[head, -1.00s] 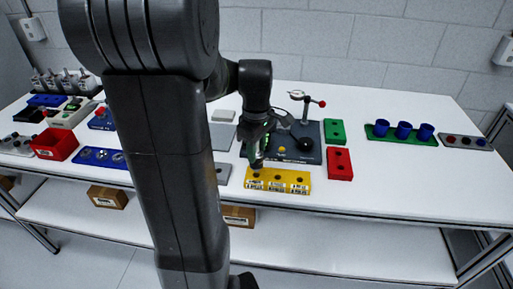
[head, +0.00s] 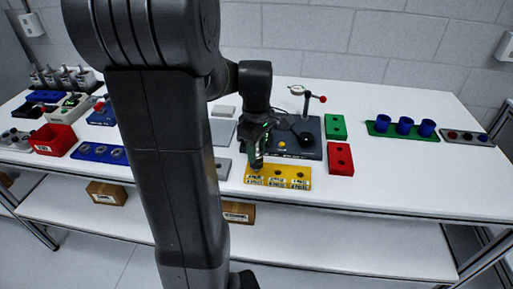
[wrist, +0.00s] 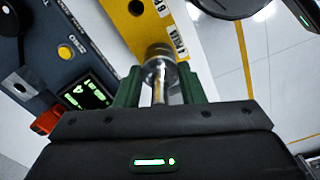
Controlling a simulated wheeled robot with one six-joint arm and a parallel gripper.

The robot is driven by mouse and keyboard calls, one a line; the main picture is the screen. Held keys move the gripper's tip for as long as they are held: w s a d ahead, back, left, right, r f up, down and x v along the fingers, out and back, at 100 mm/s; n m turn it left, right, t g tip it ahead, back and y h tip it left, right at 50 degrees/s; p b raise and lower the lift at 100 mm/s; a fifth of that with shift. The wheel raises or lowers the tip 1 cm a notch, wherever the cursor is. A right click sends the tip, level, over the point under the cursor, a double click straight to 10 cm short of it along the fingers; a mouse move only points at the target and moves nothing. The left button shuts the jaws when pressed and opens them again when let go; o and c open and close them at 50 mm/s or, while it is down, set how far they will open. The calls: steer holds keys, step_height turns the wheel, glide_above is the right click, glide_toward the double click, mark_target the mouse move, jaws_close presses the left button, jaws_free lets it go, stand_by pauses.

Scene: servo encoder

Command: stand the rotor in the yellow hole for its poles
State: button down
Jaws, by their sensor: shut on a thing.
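The yellow block (head: 290,183) has holes in its top and white pole-count labels on it. My gripper (head: 256,163) points down over the left end of this block. The wrist view shows its green fingers (wrist: 158,88) shut on the metallic rotor (wrist: 160,66), a shiny cylinder with a thin shaft. The rotor is over the yellow block beside the label reading 4 poles, in line with the end hole. The rotor covers that hole, so I cannot tell whether its end is inside. Another hole (wrist: 136,8) of the block is visible and empty.
A dark base plate with a yellow button (head: 282,143) and a dial gauge stand is right behind the block. A red block (head: 340,160) and a green block (head: 335,127) lie to the right. A grey block (head: 222,168) is close on the left. The table front right is clear.

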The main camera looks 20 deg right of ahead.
steer(key=shift+f, duration=0.15)
steer(key=shift+f+b, duration=0.45)
steer(key=shift+f, duration=0.25)
steer(key=c, duration=0.5)
jaws_free()
steer(key=shift+r, duration=0.1)
step_height(320, 180, up, 6)
steer(key=p, duration=0.5)
steer(key=shift+r+p, duration=0.2)
steer(key=shift+p, duration=0.15)
steer(key=shift+f, duration=0.15)
